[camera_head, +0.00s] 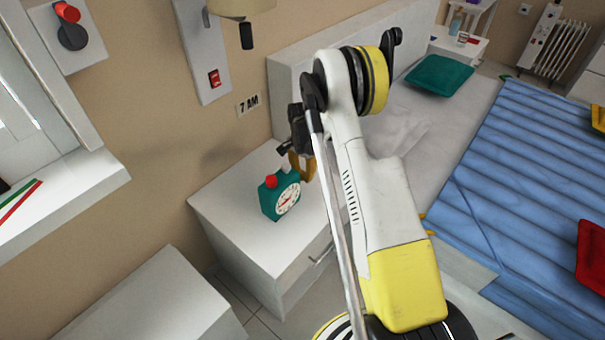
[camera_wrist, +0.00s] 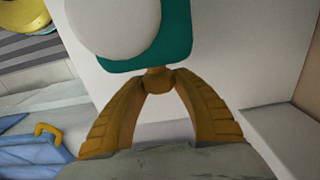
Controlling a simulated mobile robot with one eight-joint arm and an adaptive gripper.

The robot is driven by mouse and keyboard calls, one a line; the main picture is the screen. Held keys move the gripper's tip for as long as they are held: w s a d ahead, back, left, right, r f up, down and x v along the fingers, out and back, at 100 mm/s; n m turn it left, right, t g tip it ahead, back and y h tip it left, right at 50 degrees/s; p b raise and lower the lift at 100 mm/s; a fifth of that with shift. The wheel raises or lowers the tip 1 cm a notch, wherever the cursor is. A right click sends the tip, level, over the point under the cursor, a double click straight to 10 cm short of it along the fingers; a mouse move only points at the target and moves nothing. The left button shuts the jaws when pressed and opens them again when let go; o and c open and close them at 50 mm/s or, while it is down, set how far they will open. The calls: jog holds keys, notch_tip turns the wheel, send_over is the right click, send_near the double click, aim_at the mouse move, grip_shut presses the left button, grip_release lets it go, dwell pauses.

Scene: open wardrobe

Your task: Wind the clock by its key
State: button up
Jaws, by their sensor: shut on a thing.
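The teal clock (camera_head: 278,194) stands on the white nightstand (camera_head: 235,215). It has a round pale dial and a red knob on top. My gripper (camera_head: 297,165) reaches in behind the clock, at its far right side, with its brown-orange fingers partly hidden by my arm. In the wrist view the teal clock body (camera_wrist: 180,45) is at the top, partly covered by a white round shape. The fingertips (camera_wrist: 158,80) come together on a small brown piece at the clock's edge, which looks like the key.
The bed, with a blue cover (camera_head: 530,190) and a teal pillow (camera_head: 440,76), lies to the right. A white cabinet (camera_head: 155,300) stands in front left.

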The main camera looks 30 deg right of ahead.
jog(key=g+h, duration=0.1)
jog(key=g, duration=0.3)
jog(key=shift+w+g+h, duration=0.1)
jog(key=shift+g+h, duration=0.3)
dwell(0.4)
jog(key=o, duration=1.2)
jog(key=shift+a, duration=0.1)
jog(key=v, duration=1.2)
jog(key=shift+w+f, duration=0.1)
